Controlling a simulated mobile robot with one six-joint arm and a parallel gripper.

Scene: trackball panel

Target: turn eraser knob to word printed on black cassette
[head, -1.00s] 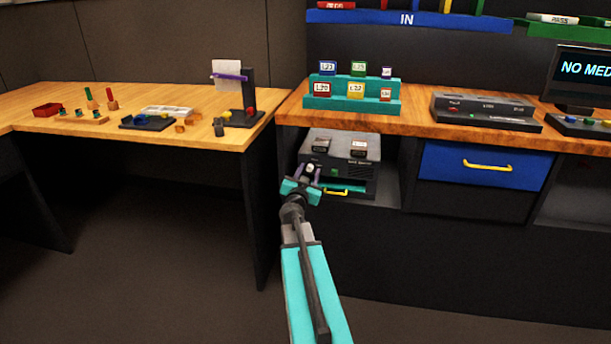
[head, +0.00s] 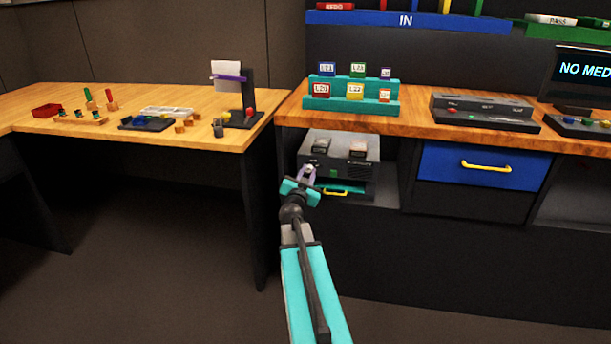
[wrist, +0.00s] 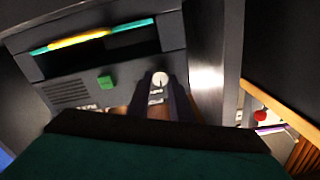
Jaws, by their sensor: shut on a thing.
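The eraser (head: 350,167) is a grey box in the open shelf under the wooden counter. Its pale round knob (wrist: 159,79) is on the front panel; in the head view it is a small pale spot at the fingertips. My gripper (head: 309,173) is shut on the knob, one dark finger on each side of it in the wrist view (wrist: 160,85). Small printing near the knob is too blurred to read. Two cassettes lie on top of the eraser: a dark one (head: 320,145) at left and a browner one (head: 358,149) at right. Their labels are unreadable.
A green button (wrist: 106,82) is beside the knob. A teal tray with a yellow handle (head: 335,192) is low on the eraser. The shelf side wall stands close to my gripper. A blue drawer (head: 484,166) is to the right. A teal rack (head: 350,100) stands on the counter above.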

